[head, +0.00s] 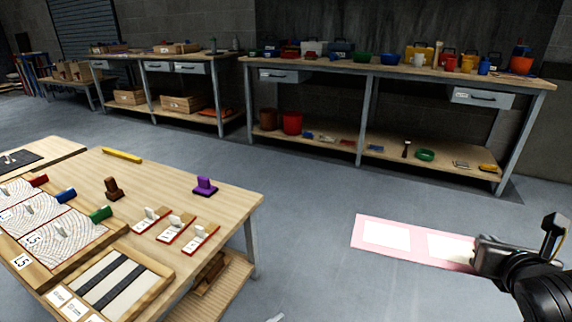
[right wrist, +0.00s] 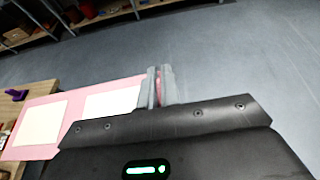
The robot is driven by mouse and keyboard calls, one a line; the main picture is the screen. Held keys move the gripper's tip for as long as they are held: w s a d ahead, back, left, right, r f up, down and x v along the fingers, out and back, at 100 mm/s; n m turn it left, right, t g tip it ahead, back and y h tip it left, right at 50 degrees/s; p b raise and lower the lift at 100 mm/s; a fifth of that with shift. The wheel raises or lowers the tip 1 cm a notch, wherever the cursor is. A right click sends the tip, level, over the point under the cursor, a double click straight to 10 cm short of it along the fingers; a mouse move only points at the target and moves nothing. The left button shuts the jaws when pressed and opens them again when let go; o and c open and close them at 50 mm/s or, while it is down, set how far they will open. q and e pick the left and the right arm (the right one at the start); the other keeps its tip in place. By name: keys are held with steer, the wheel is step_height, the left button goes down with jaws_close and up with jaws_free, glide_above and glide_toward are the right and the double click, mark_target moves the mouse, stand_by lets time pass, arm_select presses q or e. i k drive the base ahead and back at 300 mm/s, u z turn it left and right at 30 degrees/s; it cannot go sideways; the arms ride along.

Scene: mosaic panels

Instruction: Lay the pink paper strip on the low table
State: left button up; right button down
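The pink paper strip (head: 419,243) with two pale rectangles is held out flat above the floor, right of the near wooden table (head: 235,199). My right gripper (head: 478,256) is shut on its right end. In the right wrist view the narrow fingers (right wrist: 160,87) pinch the edge of the strip (right wrist: 75,108), which extends to the left. The strip is apart from the near table in the head view. My left gripper is not seen. I cannot tell for sure whether the near table or the small table (head: 82,82) at the far left is the low table.
The near table holds tile boards, a purple stamp (head: 205,186), a brown stamp (head: 114,188), a yellow bar (head: 122,155) and small red-edged cards (head: 176,228). A long workbench (head: 400,72) loaded with containers stands at the back. Grey floor (head: 310,190) between them is clear.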

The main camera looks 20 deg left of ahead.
mark_target(145, 195)
steer(key=i, duration=2)
steer(key=u, duration=3.1)
steer(key=i, duration=0.65)
steer(key=u, duration=0.2)
